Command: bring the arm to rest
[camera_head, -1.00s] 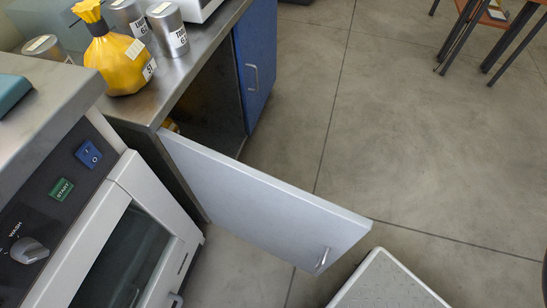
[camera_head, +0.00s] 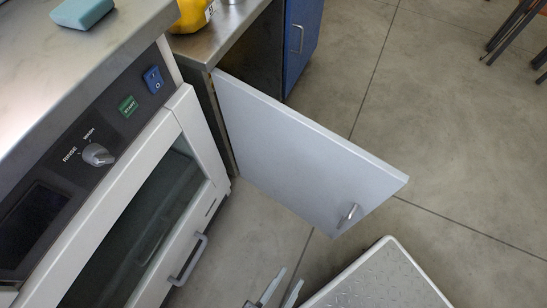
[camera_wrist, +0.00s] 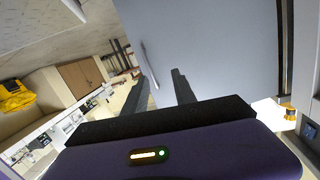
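My gripper (camera_head: 282,287) shows at the bottom edge of the head view, over the floor, below the open grey cabinet door (camera_head: 290,150). Its two fingers stand apart with nothing visible between them. In the wrist view the dark fingers of my gripper (camera_wrist: 160,85) are also apart, in front of the grey door panel (camera_wrist: 220,45) and close to its handle (camera_wrist: 150,65) in the picture. I cannot tell whether they touch it. Most of my arm is out of view.
A washer (camera_head: 187,97) with a closed glass front and bar handle stands at left under a steel counter. A blue sponge-like block (camera_head: 82,12) and part of a yellow container (camera_head: 191,14) lie on top. A ridged platform (camera_head: 375,285) is at bottom right. Open floor lies right.

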